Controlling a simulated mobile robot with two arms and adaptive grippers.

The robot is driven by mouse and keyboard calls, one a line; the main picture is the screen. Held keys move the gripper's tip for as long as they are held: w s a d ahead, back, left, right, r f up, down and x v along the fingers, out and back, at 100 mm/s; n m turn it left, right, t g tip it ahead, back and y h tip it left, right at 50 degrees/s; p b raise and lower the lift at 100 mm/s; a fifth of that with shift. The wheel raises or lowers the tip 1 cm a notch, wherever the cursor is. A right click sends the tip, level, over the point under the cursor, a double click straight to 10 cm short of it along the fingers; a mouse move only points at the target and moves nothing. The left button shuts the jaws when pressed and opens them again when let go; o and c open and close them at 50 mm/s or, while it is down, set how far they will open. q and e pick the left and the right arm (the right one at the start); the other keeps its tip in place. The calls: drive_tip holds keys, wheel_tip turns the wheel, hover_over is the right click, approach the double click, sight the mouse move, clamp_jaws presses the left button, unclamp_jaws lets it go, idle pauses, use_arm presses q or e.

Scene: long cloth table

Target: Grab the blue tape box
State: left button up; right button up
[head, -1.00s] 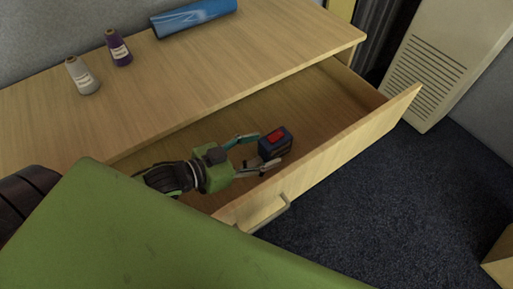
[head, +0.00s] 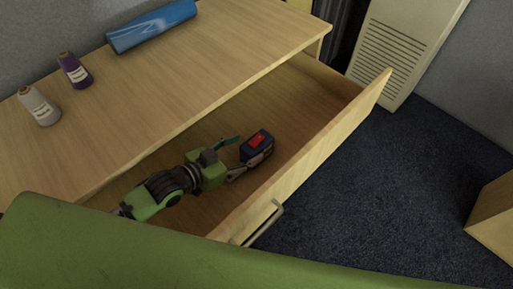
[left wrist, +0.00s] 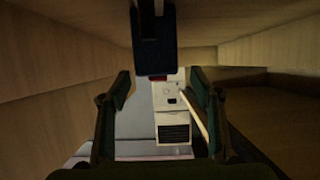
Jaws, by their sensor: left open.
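The blue tape box (head: 257,148), dark blue with a red patch on top, sits inside the open drawer near its front panel. My left gripper (head: 248,151) reaches into the drawer from the left, fingers open. In the head view one finger is at the box's far left side and the other lies along its near side; I cannot tell if either touches. In the left wrist view the dark blue box (left wrist: 154,52) shows at the top, ahead of the spread fingers (left wrist: 160,92). My right gripper is not in view.
The drawer's front panel (head: 322,152) has a metal handle (head: 263,224). Above the drawer, the wooden top (head: 190,75) carries a purple spool (head: 73,70), a grey spool (head: 39,106) and a blue roll (head: 152,26). The drawer's right part is empty.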

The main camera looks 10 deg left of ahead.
sight(251, 147)
use_arm(q)
drive_tip(key=shift+w+d, duration=0.3)
drive_tip(key=shift+d, duration=0.1)
drive_tip(key=p+x, duration=0.1)
drive_tip(key=x, duration=0.3)
drive_tip(key=shift+w+d+f, duration=0.2)
drive_tip(key=shift+w, duration=0.05)
drive_tip(key=shift+c, duration=0.8)
drive_tip(key=shift+r, duration=0.1)
drive_tip(key=c, duration=1.3)
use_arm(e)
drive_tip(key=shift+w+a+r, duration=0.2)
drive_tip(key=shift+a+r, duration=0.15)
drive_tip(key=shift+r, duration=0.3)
